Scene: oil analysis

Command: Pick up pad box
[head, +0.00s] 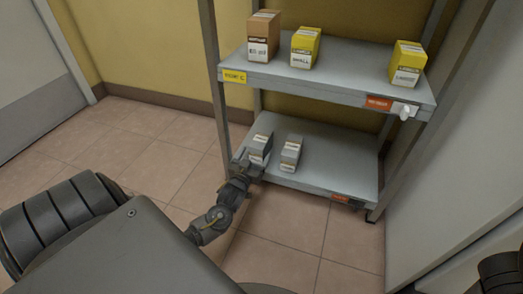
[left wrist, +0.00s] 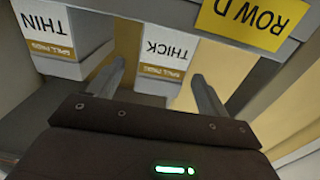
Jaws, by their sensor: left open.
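Two grey and white pad boxes stand on the lower shelf. The left pad box (head: 261,146) reads THICK in the left wrist view (left wrist: 165,52). The right pad box (head: 291,153) reads THIN in the left wrist view (left wrist: 48,38). My left gripper (head: 248,162) is at the front of the left pad box. In the left wrist view, its two open fingers (left wrist: 157,88) point toward the THICK box, which shows in the gap between them. I cannot tell whether they touch it. My right gripper is out of view.
The grey shelf unit (head: 340,83) holds a brown box (head: 263,36) and two yellow boxes (head: 305,47) (head: 408,63) on its upper shelf. A shelf post stands left of my left gripper. A yellow ROW D label (left wrist: 245,20) is on the shelf edge. The lower shelf's right side is bare.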

